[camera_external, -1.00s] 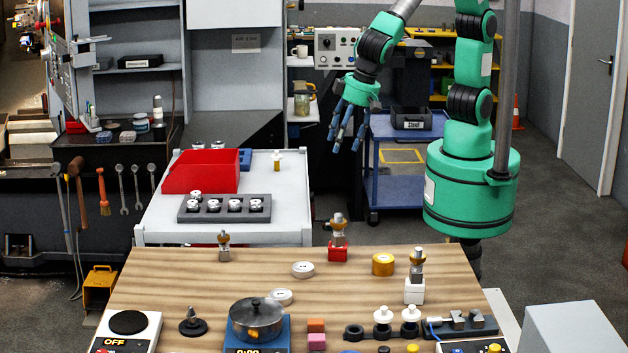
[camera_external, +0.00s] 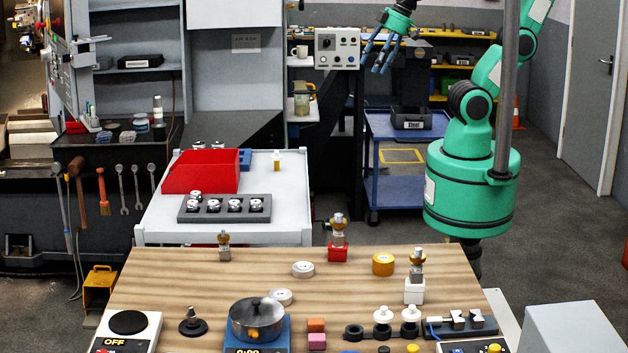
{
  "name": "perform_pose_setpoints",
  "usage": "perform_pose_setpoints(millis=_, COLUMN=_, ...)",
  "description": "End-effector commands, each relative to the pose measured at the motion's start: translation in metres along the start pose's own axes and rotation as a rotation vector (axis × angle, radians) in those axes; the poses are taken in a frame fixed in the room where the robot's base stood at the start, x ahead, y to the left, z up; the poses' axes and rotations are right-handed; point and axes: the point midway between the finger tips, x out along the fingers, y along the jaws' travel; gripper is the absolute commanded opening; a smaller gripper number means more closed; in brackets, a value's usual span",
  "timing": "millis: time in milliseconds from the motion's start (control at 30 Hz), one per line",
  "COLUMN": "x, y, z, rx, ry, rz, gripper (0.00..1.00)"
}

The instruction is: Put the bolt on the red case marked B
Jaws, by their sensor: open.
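My gripper (camera_external: 379,66) is open and empty, high in the air in front of the control panel, far above the table. A small red block-like case (camera_external: 337,254) stands at the back of the wooden table with a metal-and-brass stacked piece (camera_external: 338,228) on top. A similar piece (camera_external: 417,265) stands on a white block (camera_external: 414,292) to the right. A smaller brass-and-grey piece (camera_external: 224,246) stands alone at the back left. I cannot tell which of these is the bolt, and no letter B is readable on the red case.
The wooden table (camera_external: 160,285) also holds white discs (camera_external: 303,269), a yellow cylinder (camera_external: 383,264), a pot (camera_external: 257,318) and a hotplate (camera_external: 128,323). A grey cart (camera_external: 290,215) behind carries a red bin (camera_external: 200,171). A blue trolley (camera_external: 395,182) stands behind.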

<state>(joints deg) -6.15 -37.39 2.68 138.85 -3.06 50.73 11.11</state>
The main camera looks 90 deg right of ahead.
Motion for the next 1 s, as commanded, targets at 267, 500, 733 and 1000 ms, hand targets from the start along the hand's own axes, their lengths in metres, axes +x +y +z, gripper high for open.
perform_pose_setpoints(millis=267, x=-0.018, y=0.025, z=0.028, rx=-0.055, ry=0.048, rz=0.003, gripper=0.55)
perform_pose_setpoints(millis=500, x=-0.019, y=0.027, z=0.031, rx=-0.064, ry=0.051, rz=0.003, gripper=0.55)
perform_pose_setpoints(millis=733, x=-0.017, y=0.027, z=0.032, rx=-0.063, ry=0.051, rz=0.003, gripper=0.55)
perform_pose_setpoints(millis=1000, x=0.006, y=0.027, z=0.043, rx=-0.063, ry=0.05, rz=0.003, gripper=0.55)
